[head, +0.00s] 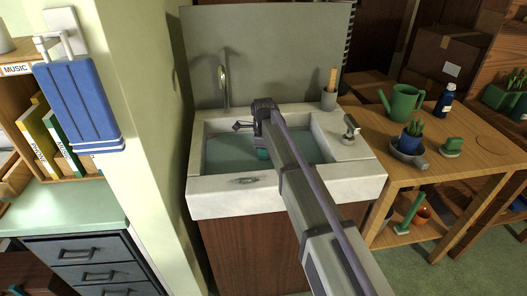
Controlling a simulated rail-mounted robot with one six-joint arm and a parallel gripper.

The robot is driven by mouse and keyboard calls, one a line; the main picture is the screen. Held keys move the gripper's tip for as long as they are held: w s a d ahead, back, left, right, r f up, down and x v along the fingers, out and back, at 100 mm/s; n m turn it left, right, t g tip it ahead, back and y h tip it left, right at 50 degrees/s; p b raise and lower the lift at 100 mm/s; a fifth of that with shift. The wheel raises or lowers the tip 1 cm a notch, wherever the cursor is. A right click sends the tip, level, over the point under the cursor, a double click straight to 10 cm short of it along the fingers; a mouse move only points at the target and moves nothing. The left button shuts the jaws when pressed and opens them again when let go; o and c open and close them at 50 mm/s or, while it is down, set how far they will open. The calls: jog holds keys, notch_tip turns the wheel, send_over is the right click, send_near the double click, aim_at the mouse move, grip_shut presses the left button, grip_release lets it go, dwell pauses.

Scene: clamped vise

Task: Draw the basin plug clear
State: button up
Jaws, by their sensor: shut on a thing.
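The white basin (330,181) is set in a wooden cabinet and holds grey-green water (228,153). My arm reaches over its front rim from the lower right. The basin plug cannot be made out; my gripper and arm cover that spot.
A tall tap (224,85) stands at the basin's back left. A cup with a brush (329,97) and a soap dispenser (350,130) stand on its right side. A wooden bench (455,171) with a green watering can (402,103) is at the right; a blue towel (78,105) hangs at the left.

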jog(key=shift+r+p, duration=2.05)
jog(key=shift+f, duration=0.1)
